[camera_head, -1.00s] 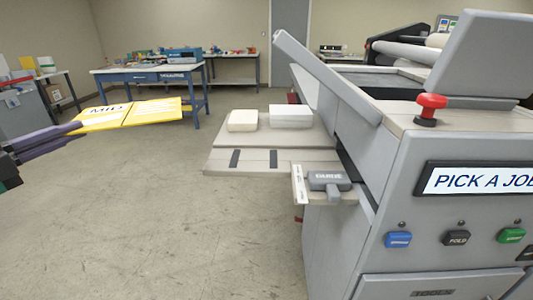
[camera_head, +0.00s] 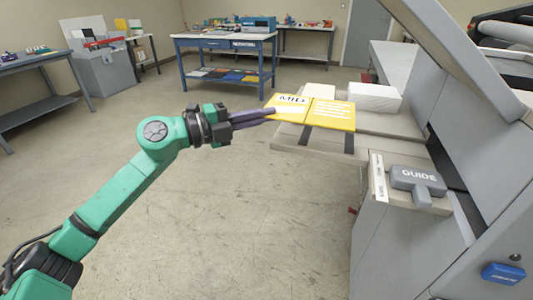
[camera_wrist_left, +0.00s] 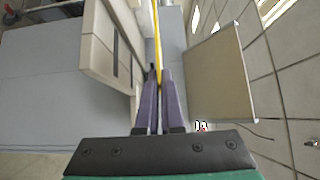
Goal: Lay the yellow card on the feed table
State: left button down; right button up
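The yellow card (camera_head: 328,114) has "MID" printed on its left half and lines of white print on its right half. My left gripper (camera_head: 268,114) is shut on the card's left edge. In the head view the card overlaps the near-left part of the beige feed table (camera_head: 288,136); I cannot tell whether it touches it. In the left wrist view the card (camera_wrist_left: 157,40) shows edge-on between the purple fingers (camera_wrist_left: 159,85), with the feed table (camera_wrist_left: 105,40) beside it. My right gripper is not in view.
A white block (camera_head: 375,98) stands on the feed table behind the card. The grey guide (camera_head: 417,179) sits at the machine's near edge, below its slanted panel (camera_head: 455,55). A blue workbench (camera_head: 227,62) stands at the back. The floor to the left is clear.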

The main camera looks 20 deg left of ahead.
pick_arm(q)
notch_tip(320, 180, down, 8)
jog(key=b, duration=0.1)
jog(key=shift+f, duration=0.15)
jog(key=shift+s+f, duration=0.1)
jog(key=shift+f, duration=0.05)
jog(key=c, duration=1.1)
grip_release()
jog(key=shift+o, duration=0.2)
